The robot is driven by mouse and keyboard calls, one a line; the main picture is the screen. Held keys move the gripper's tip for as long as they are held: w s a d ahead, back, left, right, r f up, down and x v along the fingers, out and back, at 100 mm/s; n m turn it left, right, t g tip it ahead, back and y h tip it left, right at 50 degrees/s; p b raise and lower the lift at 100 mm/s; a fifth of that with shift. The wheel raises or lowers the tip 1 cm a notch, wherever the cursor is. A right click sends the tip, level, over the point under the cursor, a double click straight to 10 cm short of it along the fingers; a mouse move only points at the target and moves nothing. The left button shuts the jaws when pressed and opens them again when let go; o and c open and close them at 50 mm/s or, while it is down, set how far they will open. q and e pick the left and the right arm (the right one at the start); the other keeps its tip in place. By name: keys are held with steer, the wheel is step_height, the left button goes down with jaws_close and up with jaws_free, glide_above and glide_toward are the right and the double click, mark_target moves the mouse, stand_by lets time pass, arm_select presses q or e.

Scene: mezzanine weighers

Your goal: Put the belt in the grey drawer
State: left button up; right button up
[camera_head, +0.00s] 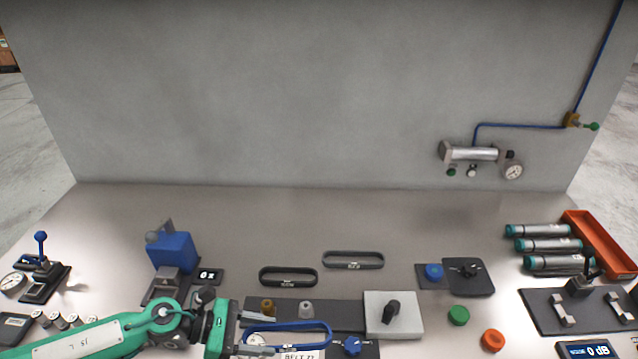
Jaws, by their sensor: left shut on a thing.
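My left gripper (262,347) reaches in from the left at the bottom of the head view, shut on a blue belt (302,324). The belt is a loop stretching to the right of the fingers, in front of a dark grey strip (340,312). I cannot make out a grey drawer for certain. My right gripper is out of view.
A light grey box with a black knob (393,314) stands right of the strip. A blue weigher (170,254) stands left. Green (458,315) and orange (492,340) buttons, several cylinders (548,246) and an orange tray (600,243) are right. The back table is mostly clear.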

arm_select(q)
steer(key=shift+w+d+r, duration=0.1)
steer(key=shift+w+r, duration=0.2)
steer(key=shift+r, duration=0.1)
steer(key=shift+r+n+t, duration=0.35)
steer(key=shift+n+t, duration=0.05)
steer(key=shift+t, duration=0.1)
steer(key=shift+d+r+t, duration=0.1)
steer(key=shift+r+t, duration=0.2)
steer(key=shift+r, duration=0.05)
steer(key=shift+w+r+n+t+y, duration=0.4)
steer(key=shift+w+r+n+t, duration=0.5)
steer(key=shift+r+n+t, duration=0.3)
steer(key=shift+w+a+r+n+t+y, duration=1.45)
steer(key=shift+a+n+t+y, duration=1.95)
steer(key=shift+a+n, duration=1.05)
steer(key=s+a+f+n+t+y, duration=0.1)
steer(key=s+a+n+y, duration=0.35)
steer(key=a, duration=0.45)
steer(key=d+y, duration=0.1)
steer(key=d, duration=0.6)
steer(key=shift+d+t, duration=0.3)
steer(key=shift+d, duration=0.1)
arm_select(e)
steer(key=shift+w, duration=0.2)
